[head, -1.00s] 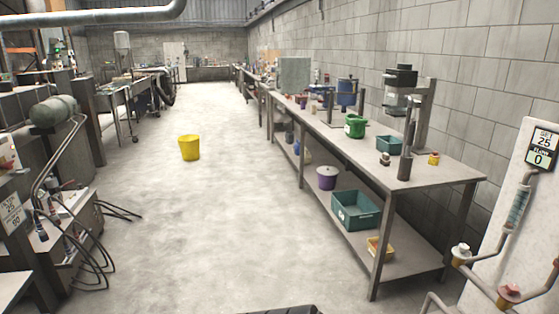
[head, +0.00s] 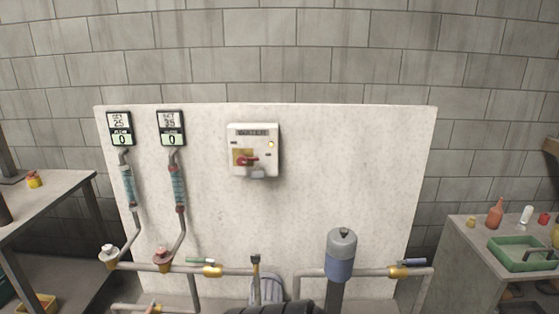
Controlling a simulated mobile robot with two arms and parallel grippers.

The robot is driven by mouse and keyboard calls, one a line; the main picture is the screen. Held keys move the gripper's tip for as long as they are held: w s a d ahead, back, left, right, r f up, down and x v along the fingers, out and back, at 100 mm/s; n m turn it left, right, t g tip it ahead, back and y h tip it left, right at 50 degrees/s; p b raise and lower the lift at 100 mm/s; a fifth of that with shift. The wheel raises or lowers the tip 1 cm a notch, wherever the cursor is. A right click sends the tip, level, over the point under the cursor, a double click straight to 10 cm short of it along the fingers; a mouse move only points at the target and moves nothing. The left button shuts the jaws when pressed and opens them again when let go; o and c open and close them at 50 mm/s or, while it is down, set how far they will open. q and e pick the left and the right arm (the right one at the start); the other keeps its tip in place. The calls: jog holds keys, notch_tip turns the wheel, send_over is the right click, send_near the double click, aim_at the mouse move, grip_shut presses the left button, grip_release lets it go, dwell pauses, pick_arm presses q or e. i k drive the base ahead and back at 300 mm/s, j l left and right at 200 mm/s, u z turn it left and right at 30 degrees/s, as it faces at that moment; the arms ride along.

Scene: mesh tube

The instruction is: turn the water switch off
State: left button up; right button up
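The water switch (head: 268,164) is a pale box labelled "WATER", fixed on a white upright panel (head: 330,150) straight ahead in the head view. It has a red handle (head: 247,160) on a yellow plate at its lower left. The handle looks roughly horizontal. A small yellowish lamp (head: 271,144) at the box's upper right looks lit. A grey tab hangs at the box's lower edge. Neither of my grippers is in view, and nothing touches the switch.
Two gauges (head: 120,128) (head: 171,128) reading 0 sit left of the switch. Pipes with yellow fittings (head: 212,271) run along the panel's bottom. A blue-grey cylinder (head: 340,264) stands in front. A table (head: 60,187) stands left, a cabinet (head: 462,262) right.

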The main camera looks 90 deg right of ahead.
aim_at(242, 160)
jog(key=z, duration=2.35)
